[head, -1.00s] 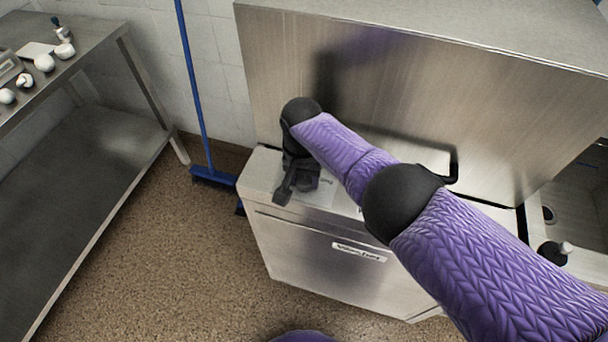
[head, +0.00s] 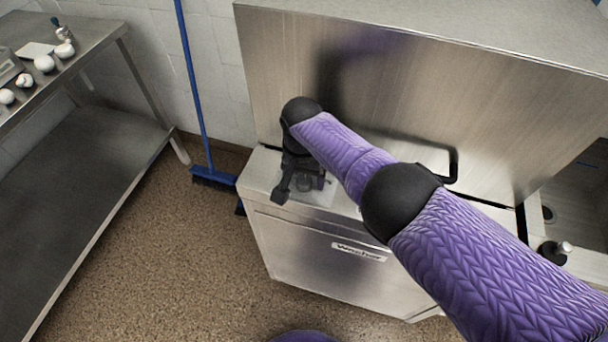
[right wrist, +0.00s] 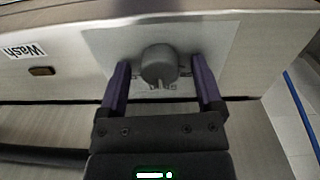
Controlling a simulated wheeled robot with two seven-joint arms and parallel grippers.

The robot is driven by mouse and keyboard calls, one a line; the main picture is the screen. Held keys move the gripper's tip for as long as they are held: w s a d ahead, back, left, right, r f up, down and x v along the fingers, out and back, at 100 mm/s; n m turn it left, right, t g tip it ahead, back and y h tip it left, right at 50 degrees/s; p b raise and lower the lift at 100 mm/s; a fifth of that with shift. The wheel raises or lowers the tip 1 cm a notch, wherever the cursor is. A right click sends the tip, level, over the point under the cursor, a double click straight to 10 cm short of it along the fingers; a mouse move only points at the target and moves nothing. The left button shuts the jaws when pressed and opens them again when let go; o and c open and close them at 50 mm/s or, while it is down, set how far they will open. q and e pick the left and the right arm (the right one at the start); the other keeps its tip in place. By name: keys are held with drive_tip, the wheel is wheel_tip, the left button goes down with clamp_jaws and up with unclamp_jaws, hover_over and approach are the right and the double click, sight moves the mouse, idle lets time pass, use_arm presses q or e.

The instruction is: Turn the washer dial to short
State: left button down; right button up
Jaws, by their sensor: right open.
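The washer (head: 330,248) is a steel machine with a "Washer" label on its front. Its grey round dial (right wrist: 160,64) sits on a pale plate in the right wrist view, with a pointer mark at the side nearest my gripper. The markings around it are too blurred to read. In the head view the dial (head: 305,182) is partly hidden by my right gripper. My right gripper (right wrist: 161,75) is open, one finger on each side of the dial, with visible gaps and no clear contact. My left gripper is not in view.
A small brown button beside a "Wash" label (right wrist: 37,50) lies left of the dial. A tall steel panel (head: 400,110) rises behind the washer top. A blue broom (head: 210,176) leans by the wall, and a steel table (head: 85,150) stands at left.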

sight(303, 179)
wheel_tip(303, 179, up, 10)
drive_tip(key=p, duration=0.6)
drive_tip(key=shift+a, duration=0.1)
